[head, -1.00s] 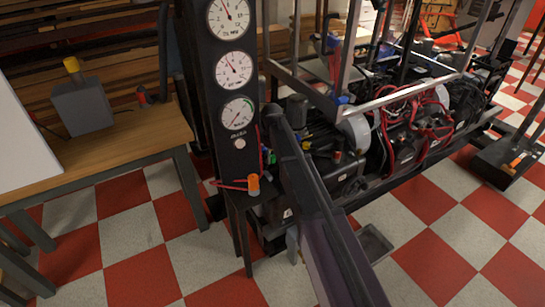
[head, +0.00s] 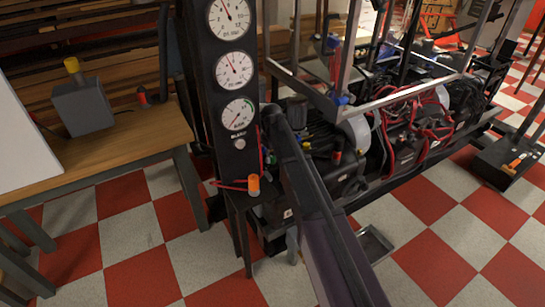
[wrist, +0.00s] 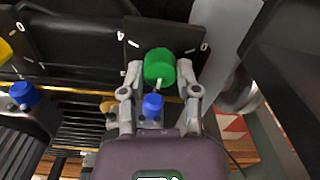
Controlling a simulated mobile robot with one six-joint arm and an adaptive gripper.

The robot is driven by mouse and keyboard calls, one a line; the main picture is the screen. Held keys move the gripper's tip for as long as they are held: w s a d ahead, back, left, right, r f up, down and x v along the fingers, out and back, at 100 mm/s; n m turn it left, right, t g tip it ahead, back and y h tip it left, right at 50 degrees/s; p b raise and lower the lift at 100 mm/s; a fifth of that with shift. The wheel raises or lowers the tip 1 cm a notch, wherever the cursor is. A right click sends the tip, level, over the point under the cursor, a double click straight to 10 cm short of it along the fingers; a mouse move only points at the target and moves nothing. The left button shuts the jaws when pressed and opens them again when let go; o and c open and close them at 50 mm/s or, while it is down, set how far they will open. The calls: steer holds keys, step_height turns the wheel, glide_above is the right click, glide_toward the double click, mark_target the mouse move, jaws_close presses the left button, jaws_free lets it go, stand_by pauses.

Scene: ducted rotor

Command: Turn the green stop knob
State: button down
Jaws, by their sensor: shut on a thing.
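The green stop knob (wrist: 159,64) is a round green cap with a short pale mark at its lower edge, in the upper middle of the wrist view. My gripper (wrist: 159,72) has one finger on each side of it and is shut on it. A smaller blue knob (wrist: 153,106) shows between the fingers, nearer the palm in the picture. In the head view my dark arm reaches up to the machine beside the gauge panel (head: 235,72). My fingers and the knob's hold are hidden there.
Another blue knob (wrist: 24,95) and a part of a yellow knob (wrist: 5,50) lie to the left in the wrist view. An orange-capped knob (head: 254,185) sits below the gauges. A metal frame (head: 400,82) stands over the machine. The checkered floor at right front is open.

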steer(key=shift+w+d, duration=0.1)
steer(key=shift+c, duration=1.7)
jaws_free()
